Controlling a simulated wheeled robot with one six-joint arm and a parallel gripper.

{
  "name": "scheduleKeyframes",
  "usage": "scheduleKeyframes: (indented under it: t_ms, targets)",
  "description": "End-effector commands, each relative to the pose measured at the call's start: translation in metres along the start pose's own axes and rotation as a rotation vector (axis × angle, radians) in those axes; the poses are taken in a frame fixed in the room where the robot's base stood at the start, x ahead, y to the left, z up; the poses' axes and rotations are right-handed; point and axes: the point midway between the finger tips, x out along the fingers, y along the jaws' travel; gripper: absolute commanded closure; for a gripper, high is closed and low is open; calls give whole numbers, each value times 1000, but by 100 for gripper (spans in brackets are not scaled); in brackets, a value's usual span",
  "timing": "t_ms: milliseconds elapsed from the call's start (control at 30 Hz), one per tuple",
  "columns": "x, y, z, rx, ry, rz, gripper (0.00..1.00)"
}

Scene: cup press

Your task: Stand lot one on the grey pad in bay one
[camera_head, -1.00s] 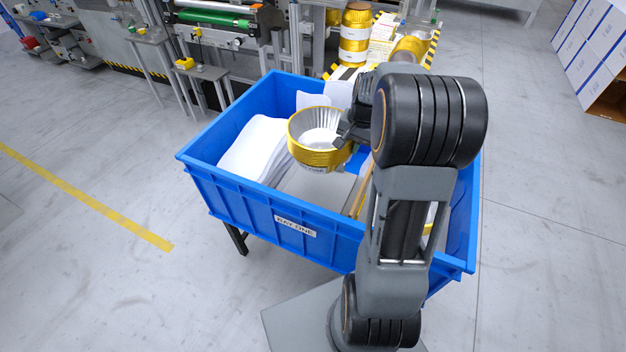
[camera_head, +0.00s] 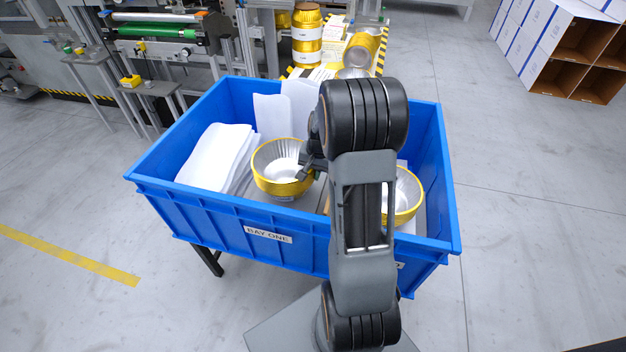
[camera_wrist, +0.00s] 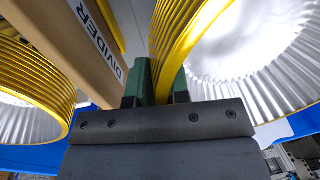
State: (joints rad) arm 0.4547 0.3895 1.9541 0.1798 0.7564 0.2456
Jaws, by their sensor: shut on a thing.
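A gold cup stack with silver fluted insides (camera_head: 283,178) is in my gripper (camera_head: 307,167), inside the blue bin's left part, above the label BAY ONE (camera_head: 268,235). It looks upright. In the wrist view my gripper (camera_wrist: 160,85) is shut on the gold rim of this stack (camera_wrist: 245,70), which fills the upper right. I cannot tell whether its bottom touches the bin floor. The grey pad is not clearly visible under it. A second gold cup stack (camera_head: 405,199) stands in the bin's right part, partly behind my arm; it shows at left in the wrist view (camera_wrist: 30,85).
The blue bin (camera_head: 190,208) has high walls. A brown board marked DIVIDER (camera_wrist: 75,40) stands between the two stacks. White sheets (camera_head: 213,155) stand at the bin's left, and more (camera_head: 272,115) at the back. Gold cup stacks (camera_head: 306,35) stand on a bench behind.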

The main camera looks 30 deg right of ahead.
Motion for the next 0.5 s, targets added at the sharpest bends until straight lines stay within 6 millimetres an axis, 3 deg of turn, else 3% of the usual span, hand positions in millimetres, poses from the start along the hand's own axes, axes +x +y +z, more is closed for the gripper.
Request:
scheduleKeyframes:
  t_ms: [233, 500]
  targets:
    - [30, 4, 1, 2, -4, 1, 100]
    - [34, 5, 0, 1, 0, 0, 100]
